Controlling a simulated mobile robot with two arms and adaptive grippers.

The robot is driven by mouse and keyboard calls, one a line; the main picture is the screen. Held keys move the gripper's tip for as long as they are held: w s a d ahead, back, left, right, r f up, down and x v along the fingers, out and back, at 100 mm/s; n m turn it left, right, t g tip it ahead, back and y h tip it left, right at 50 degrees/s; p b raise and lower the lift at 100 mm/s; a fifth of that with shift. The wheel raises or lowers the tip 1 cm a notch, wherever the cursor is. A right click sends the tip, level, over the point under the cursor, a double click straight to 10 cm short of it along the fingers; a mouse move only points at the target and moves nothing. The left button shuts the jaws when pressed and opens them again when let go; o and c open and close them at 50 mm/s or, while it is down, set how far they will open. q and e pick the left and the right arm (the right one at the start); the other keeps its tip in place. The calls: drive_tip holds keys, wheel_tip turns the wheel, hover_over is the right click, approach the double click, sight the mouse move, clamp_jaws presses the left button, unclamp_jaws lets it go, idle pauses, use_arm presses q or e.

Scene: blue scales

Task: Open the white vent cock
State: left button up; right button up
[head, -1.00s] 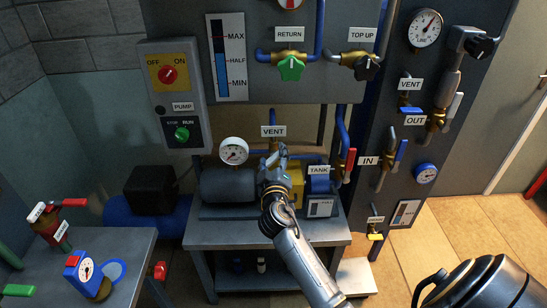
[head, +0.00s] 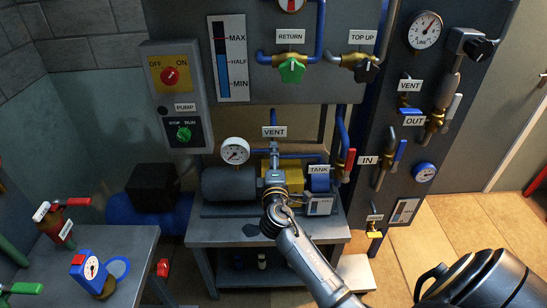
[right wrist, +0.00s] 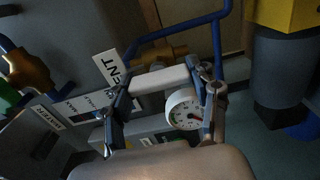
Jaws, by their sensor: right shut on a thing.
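The white cock handle (right wrist: 160,82) is a pale bar in the right wrist view, lying crosswise between the fingers of my right gripper (right wrist: 165,88). The fingers are closed on its two ends. The brass valve body (right wrist: 158,54) and its blue pipe are just beyond it. In the head view my right gripper (head: 274,165) is above the pump, below the VENT label (head: 274,132), and hides most of the cock. The label also shows tilted in the right wrist view (right wrist: 111,68). My left gripper is in neither view.
A pressure gauge (head: 235,151) stands just left of my gripper. The TANK label (head: 319,170) and a red-handled valve (head: 349,165) are at its right. The grey pump bench (head: 240,232) is below. Another VENT label (head: 411,85) with a blue handle is on the right panel.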

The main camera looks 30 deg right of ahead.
drive_tip(key=shift+n, duration=0.3)
drive_tip(key=o, duration=1.2)
drive_tip(key=shift+c, duration=0.2)
drive_tip(key=shift+s, duration=0.1)
drive_tip(key=shift+s+a+f, duration=0.1)
drive_tip(key=shift+s+a, duration=0.15)
drive_tip(key=v, duration=1.1)
drive_tip(key=shift+s, duration=0.1)
